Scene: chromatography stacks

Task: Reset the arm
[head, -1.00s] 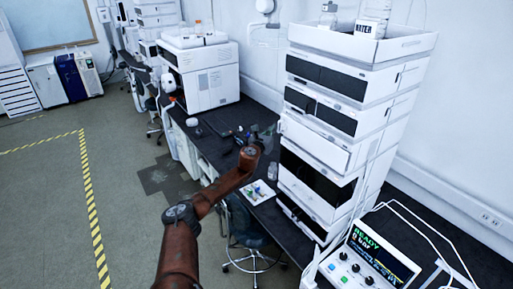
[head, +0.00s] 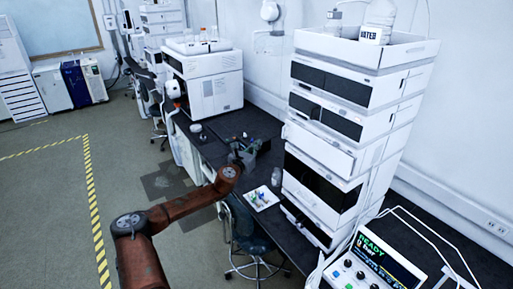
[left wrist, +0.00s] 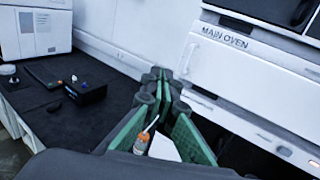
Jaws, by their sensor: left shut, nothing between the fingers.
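My left arm, rust-brown, reaches in from the bottom left in the head view. My left gripper (head: 243,155) is over the dark bench, left of the tall white chromatography stack (head: 405,88). In the left wrist view its green-padded fingers (left wrist: 160,76) meet at their tips, shut with nothing held. An orange-labelled vial (left wrist: 142,140) and part of a white tray show through the gap between the fingers, below them. My right gripper is not in view.
A white tray (head: 252,204) with small coloured items lies on the bench, beside a clear bottle (head: 275,177). A dark box (left wrist: 88,94) stands on the bench. A control panel (head: 372,262) is at bottom right. Open floor lies to the left.

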